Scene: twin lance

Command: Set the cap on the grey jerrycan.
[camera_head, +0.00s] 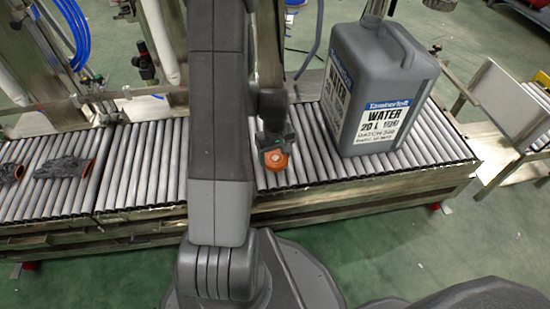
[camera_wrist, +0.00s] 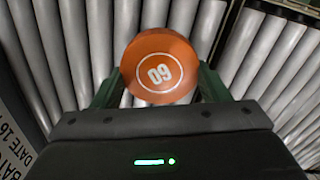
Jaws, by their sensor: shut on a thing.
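The grey jerrycan (camera_head: 372,75) stands upright on the roller conveyor, right of centre in the head view. Its label reads WATER 20 L. Its spout is at the top edge of the picture, and I cannot clearly make out the opening. In the wrist view the cap (camera_wrist: 160,68) sits between the two green fingers of my gripper (camera_wrist: 155,85), over the rollers. Part of the jerrycan's label shows at the left edge there.
The roller conveyor (camera_head: 140,165) runs across the head view. Dark grey pieces with orange ends (camera_head: 63,167) lie on its left part. A metal frame with blue hoses (camera_head: 75,35) stands behind at the left. A slanted panel (camera_head: 507,105) stands at the right.

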